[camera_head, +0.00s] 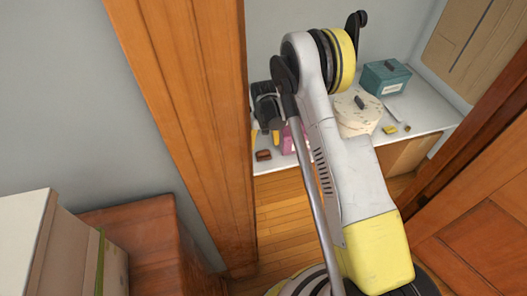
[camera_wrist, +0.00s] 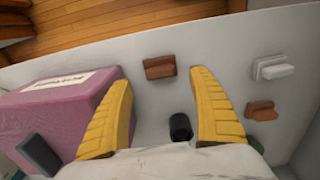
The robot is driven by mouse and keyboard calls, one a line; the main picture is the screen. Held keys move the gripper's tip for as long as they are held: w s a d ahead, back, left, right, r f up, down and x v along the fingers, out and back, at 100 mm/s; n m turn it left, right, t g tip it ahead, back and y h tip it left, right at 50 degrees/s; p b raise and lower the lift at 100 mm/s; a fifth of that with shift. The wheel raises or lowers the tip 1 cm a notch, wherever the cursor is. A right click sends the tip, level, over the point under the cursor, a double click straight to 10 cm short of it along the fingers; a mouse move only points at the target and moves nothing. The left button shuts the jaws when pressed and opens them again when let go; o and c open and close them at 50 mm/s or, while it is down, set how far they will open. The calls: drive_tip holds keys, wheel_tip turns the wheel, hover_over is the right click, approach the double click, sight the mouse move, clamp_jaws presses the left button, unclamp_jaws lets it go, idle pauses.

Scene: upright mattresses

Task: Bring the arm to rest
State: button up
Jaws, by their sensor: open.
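My gripper (camera_head: 265,138) hangs over the white surface beyond the wooden door frame, partly behind my own arm. In the wrist view its two yellow fingers (camera_wrist: 161,82) are spread apart with nothing held between them. A small brown block (camera_wrist: 159,67) lies on the white surface just beyond the fingertips; it also shows in the head view (camera_head: 263,155). A pink box (camera_wrist: 62,112) with a white label stands close by the left finger. A small black cylinder (camera_wrist: 180,127) sits between the fingers, nearer the palm. My arm is raised and folded, reaching through the doorway.
The white surface (camera_head: 420,113) also holds a cream round box (camera_head: 358,113), a teal box (camera_head: 386,77) and small items. White (camera_wrist: 272,68) and brown (camera_wrist: 262,110) pieces lie right of the fingers. The door frame (camera_head: 195,110) and wooden door (camera_head: 480,220) flank my arm.

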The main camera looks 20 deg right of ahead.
drive_tip(key=s+r+t, duration=0.1)
drive_tip(key=s+r, duration=0.2)
drive_tip(key=r, duration=0.7)
drive_tip(key=s+r+t, duration=0.1)
drive_tip(key=s+r, duration=0.3)
drive_tip(key=r, duration=0.5)
drive_tip(key=s+r+t, duration=0.1)
drive_tip(key=s+r, duration=0.2)
drive_tip(key=r, duration=0.7)
drive_tip(key=s+r+t, duration=0.2)
drive_tip(key=s, duration=0.7)
drive_tip(key=s+r+t, duration=0.2)
drive_tip(key=s+r, duration=0.1)
drive_tip(key=s, duration=0.7)
drive_tip(key=shift+s, duration=0.3)
